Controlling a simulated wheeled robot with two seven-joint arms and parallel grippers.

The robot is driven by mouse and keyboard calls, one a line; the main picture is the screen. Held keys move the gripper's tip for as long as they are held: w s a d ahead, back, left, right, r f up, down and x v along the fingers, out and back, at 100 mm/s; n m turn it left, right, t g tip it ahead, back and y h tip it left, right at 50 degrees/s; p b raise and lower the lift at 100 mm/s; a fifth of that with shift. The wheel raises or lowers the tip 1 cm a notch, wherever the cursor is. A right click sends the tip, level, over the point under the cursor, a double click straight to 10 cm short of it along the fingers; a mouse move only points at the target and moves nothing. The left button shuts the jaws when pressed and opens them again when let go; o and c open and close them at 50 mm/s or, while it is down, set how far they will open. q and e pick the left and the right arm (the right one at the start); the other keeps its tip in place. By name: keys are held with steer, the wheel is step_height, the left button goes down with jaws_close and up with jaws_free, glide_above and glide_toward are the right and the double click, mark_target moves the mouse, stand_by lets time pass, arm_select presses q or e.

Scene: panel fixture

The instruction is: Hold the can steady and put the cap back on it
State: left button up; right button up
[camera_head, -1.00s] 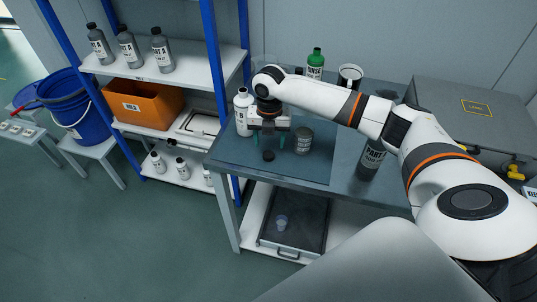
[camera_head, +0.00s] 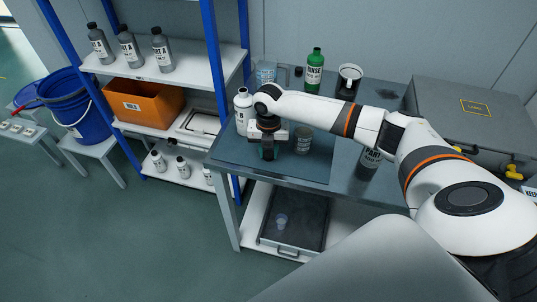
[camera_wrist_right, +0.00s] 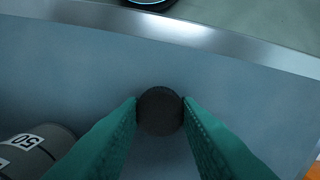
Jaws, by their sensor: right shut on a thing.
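The can (camera_head: 303,141) is a small dark grey cylinder with a pale label, upright on the mat on the bench. A labelled grey cylinder that looks like the can (camera_wrist_right: 42,150) also shows at the lower left of the right wrist view. The cap (camera_wrist_right: 160,111) is round and black, between the green fingertips. My right gripper (camera_head: 268,153) is down at the mat, left of the can, and shut on the cap; its fingertips (camera_wrist_right: 160,112) touch the cap on both sides. In the head view the fingers mostly hide the cap. My left gripper is not in view.
A white bottle (camera_head: 243,110) stands close behind the right gripper, to its left. A green rinse bottle (camera_head: 314,72) and a mug (camera_head: 349,78) stand at the back. A dark bottle (camera_head: 371,158) stands right of the mat (camera_head: 310,171). The mat's front is clear.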

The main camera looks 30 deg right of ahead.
mark_target(267, 155)
step_height(267, 155, up, 10)
steer(key=shift+b, duration=0.35)
stand_by(0.4)
steer(key=shift+a, duration=0.1)
steer(key=s+a+r+m, duration=0.4)
steer(key=s+a+m, duration=0.1)
steer(key=m, duration=0.9)
steer(key=s+a+r+m, duration=0.4)
steer(key=s+a+m, duration=0.2)
steer(key=m, duration=0.8)
steer(key=shift+a, duration=1.2)
